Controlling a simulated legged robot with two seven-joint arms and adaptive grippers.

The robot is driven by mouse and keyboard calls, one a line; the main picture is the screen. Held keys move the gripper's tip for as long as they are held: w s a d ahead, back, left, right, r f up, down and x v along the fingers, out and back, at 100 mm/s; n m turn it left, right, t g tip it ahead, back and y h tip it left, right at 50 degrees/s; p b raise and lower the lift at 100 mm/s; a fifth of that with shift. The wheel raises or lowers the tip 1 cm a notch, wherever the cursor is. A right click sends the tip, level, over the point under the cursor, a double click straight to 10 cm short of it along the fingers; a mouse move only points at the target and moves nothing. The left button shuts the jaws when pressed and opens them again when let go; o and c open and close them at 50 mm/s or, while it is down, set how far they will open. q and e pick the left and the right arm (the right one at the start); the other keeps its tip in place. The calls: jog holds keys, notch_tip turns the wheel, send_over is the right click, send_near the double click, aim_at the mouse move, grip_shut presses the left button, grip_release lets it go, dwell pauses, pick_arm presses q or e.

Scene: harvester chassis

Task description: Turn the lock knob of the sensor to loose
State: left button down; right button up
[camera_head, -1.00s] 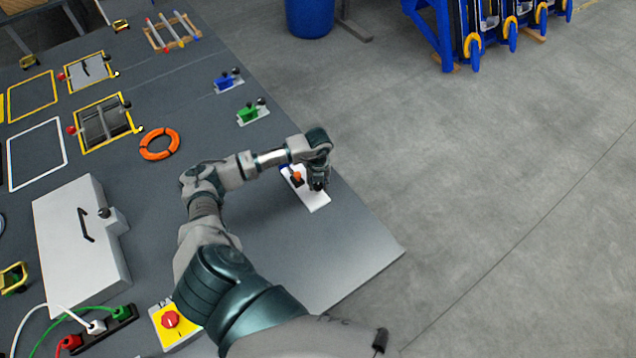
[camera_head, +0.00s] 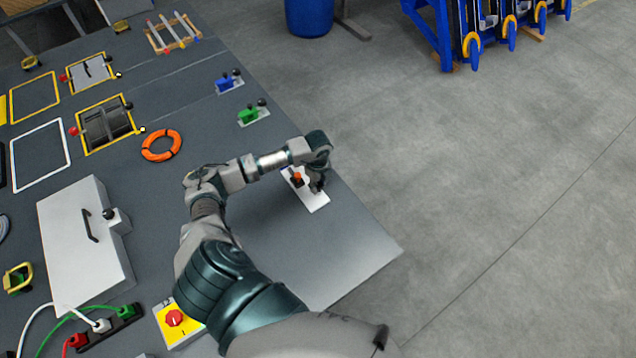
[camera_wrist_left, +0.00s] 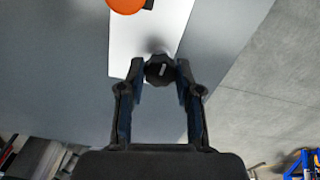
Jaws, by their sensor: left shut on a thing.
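The sensor's white plate (camera_head: 317,203) lies near the right edge of the grey table, with an orange part (camera_head: 297,177) on it. In the left wrist view the plate (camera_wrist_left: 125,45) and the round orange part (camera_wrist_left: 126,4) show at the top. The black lock knob (camera_wrist_left: 160,69), with a pale mark on it, sits on the plate between my left fingertips. My left gripper (camera_wrist_left: 161,74) is shut on this knob from both sides. In the head view the gripper (camera_head: 317,187) points down at the plate and hides most of the knob.
Green (camera_head: 250,115) and blue (camera_head: 228,84) parts on white plates stand farther back. An orange ring (camera_head: 161,145), a white box with a handle (camera_head: 75,262) and a yellow box with a red knob (camera_head: 174,319) are to the left. The table ends just right of the sensor.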

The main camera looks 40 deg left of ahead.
aim_at(318, 184)
pick_arm(q)
jog(key=shift+w+a+r+n, duration=0.15)
jog(key=shift+w+r+n, duration=0.1)
jog(key=shift+n, duration=0.15)
jog(key=c, duration=0.9)
grip_release()
jog(key=shift+c, duration=0.2)
jog(key=shift+o, duration=0.8)
jog(key=shift+s+f, duration=0.1)
jog(key=shift+f, duration=0.1)
notch_tip(318, 184, up, 12)
jog(key=shift+f, duration=0.1)
